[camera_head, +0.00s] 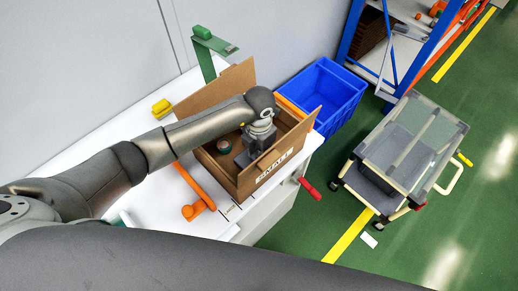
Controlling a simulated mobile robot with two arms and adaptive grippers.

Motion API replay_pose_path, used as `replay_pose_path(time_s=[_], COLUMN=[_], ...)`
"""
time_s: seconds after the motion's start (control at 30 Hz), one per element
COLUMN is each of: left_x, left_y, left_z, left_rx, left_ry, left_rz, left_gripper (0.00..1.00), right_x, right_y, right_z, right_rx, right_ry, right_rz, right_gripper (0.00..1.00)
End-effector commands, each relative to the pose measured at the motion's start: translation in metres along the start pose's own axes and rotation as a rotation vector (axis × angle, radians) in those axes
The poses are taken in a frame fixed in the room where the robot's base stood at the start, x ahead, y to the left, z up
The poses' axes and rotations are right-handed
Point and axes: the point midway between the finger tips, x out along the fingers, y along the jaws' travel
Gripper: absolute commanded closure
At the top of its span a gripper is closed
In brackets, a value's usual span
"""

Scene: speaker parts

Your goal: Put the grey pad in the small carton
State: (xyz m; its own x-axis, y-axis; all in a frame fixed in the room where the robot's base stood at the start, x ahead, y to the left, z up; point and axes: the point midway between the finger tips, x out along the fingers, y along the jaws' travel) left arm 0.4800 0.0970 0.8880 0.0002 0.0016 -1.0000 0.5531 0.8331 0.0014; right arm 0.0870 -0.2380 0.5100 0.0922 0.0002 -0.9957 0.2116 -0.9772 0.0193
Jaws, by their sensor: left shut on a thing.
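The small carton (240,183) is an open brown cardboard box with raised flaps on the white table. My left arm reaches over it from the left. My left gripper (257,146) points down into the carton and is shut on a grey piece (244,158), which looks like the grey pad. The piece is between the carton walls; I cannot tell if it touches the bottom. The gripper partly hides it. My right gripper is not in view.
An orange hammer-like tool (196,188) lies left of the carton. A yellow object (161,108) and a green stand (205,62) are behind it. A blue crate (328,92) stands to the right. A red-handled tool (310,188) is at the table edge. A cart (412,150) stands on the floor.

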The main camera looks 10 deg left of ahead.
Motion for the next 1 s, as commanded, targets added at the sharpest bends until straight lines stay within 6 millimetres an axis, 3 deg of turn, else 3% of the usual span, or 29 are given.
replay_pose_path(time_s=[0.17, 0.2, 0.37, 0.8, 1.0], left_x=[0.004, 0.004, 0.003, -0.005, -0.042], left_y=[0.000, 0.000, 0.000, 0.001, 0.001], left_z=[0.000, 0.000, 0.000, 0.001, 0.002], left_rx=[0.000, 0.000, -0.001, -0.001, 0.001], left_ry=[0.000, 0.000, 0.000, -0.003, -0.007], left_rz=[0.000, 0.000, 0.000, 0.001, 0.003], left_gripper=[1.00, 0.80, 0.60, 0.60, 0.60], right_x=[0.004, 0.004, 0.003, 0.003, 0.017], right_y=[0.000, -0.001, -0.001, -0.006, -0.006], right_z=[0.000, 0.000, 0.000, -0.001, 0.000], right_rx=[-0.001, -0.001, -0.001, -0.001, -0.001], right_ry=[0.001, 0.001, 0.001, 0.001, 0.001], right_rz=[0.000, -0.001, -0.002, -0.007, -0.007], right_gripper=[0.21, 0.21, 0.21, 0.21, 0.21])
